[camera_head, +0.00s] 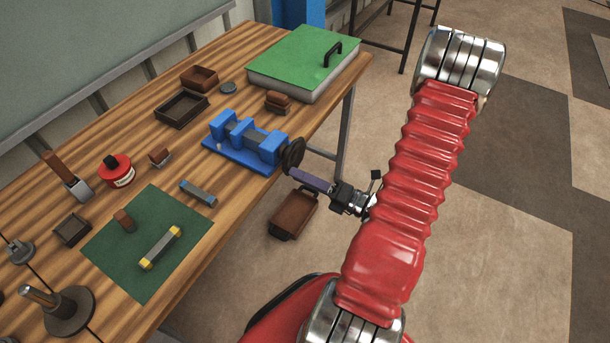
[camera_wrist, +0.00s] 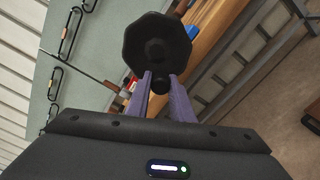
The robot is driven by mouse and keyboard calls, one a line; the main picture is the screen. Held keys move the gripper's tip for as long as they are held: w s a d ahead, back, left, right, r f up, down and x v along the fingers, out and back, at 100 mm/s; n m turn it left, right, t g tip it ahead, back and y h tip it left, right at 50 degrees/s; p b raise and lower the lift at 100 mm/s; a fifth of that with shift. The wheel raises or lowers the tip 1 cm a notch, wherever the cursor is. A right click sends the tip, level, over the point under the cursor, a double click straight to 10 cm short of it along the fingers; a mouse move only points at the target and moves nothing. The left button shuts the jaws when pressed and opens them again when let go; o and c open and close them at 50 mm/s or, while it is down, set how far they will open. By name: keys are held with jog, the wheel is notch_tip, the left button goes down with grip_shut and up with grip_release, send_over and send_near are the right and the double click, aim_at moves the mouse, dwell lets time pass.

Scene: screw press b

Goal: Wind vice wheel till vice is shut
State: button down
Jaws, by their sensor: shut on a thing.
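A blue vice (camera_head: 245,142) stands on the wooden bench near its right edge. Its jaws show a gap between blue blocks; how wide it is cannot be told well. The dark vice wheel (camera_head: 292,154) is on the vice's right end, over the bench edge. In the wrist view the wheel (camera_wrist: 157,45) is a black many-sided disc with a small knob below its hub. My gripper (camera_head: 300,174) reaches the wheel from the right. In the wrist view the purple fingers of my gripper (camera_wrist: 160,85) are shut on the wheel's knob, which is partly hidden between them.
A green-topped box (camera_head: 300,62) with a black handle stands behind the vice. Dark trays (camera_head: 181,109), a red tin (camera_head: 117,171) and a green mat (camera_head: 147,243) with small parts lie to the left. A brown bin (camera_head: 293,214) is below the bench edge.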

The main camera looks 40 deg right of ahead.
jog(key=shift+s+a+r+m, duration=0.1)
jog(key=shift+r+m, duration=0.25)
jog(key=shift+m, duration=0.5)
jog(key=shift+a+r+m, duration=0.1)
jog(key=shift+r+m, duration=0.2)
jog(key=shift+m, duration=0.55)
jog(key=c, duration=1.6)
grip_release()
jog(key=shift+o, duration=0.2)
jog(key=shift+s, duration=0.1)
jog(key=v, duration=1.3)
jog(key=shift+s, duration=0.3)
